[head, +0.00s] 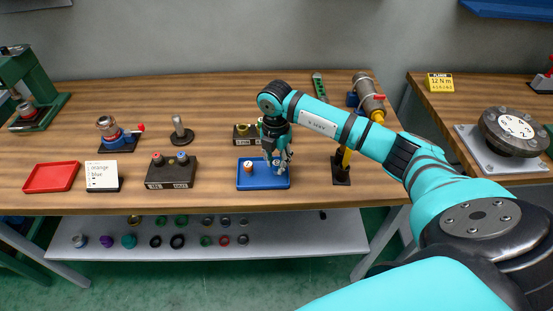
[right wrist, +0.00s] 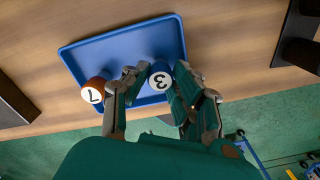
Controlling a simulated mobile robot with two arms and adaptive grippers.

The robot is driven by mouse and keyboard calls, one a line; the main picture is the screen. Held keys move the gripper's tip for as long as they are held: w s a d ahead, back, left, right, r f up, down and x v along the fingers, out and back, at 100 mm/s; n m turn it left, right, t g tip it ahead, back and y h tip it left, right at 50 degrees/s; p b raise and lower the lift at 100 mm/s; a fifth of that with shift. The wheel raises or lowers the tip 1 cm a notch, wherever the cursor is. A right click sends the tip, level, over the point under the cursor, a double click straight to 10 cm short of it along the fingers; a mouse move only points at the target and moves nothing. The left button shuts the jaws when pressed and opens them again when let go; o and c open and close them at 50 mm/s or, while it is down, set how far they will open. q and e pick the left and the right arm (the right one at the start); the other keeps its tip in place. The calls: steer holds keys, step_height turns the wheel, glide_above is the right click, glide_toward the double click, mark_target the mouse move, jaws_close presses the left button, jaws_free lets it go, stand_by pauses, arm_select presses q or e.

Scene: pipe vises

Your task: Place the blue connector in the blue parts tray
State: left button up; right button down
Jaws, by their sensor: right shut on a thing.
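The blue parts tray (head: 263,184) lies on the wooden bench, and it fills the upper middle of the right wrist view (right wrist: 118,45). My right gripper (head: 279,160) points down at the tray's right half. In the right wrist view its fingers (right wrist: 160,88) are shut on the blue connector (right wrist: 161,77), whose white end face carries a 3. The connector is within the tray's outline; I cannot tell whether it touches the floor. An orange connector (right wrist: 94,91) marked 7 stands in the tray, and it also shows in the head view (head: 248,167). My left gripper is not in view.
A red tray (head: 51,177), a card reading orange and blue (head: 102,176) and a black IN/OUT block (head: 171,171) stand left of the blue tray. A dark block (head: 242,132) is just behind it. A yellow-handled stand (head: 342,172) is at its right.

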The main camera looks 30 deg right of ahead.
mark_target(276, 162)
steer(key=shift+f, duration=0.15)
steer(key=c, duration=1.1)
jaws_free()
steer(key=shift+r, duration=0.35)
step_height(276, 162, up, 12)
steer(key=b, duration=0.2)
steer(key=shift+w+f+b, duration=0.1)
steer(key=shift+f+b, duration=0.05)
steer(key=shift+b, duration=0.25)
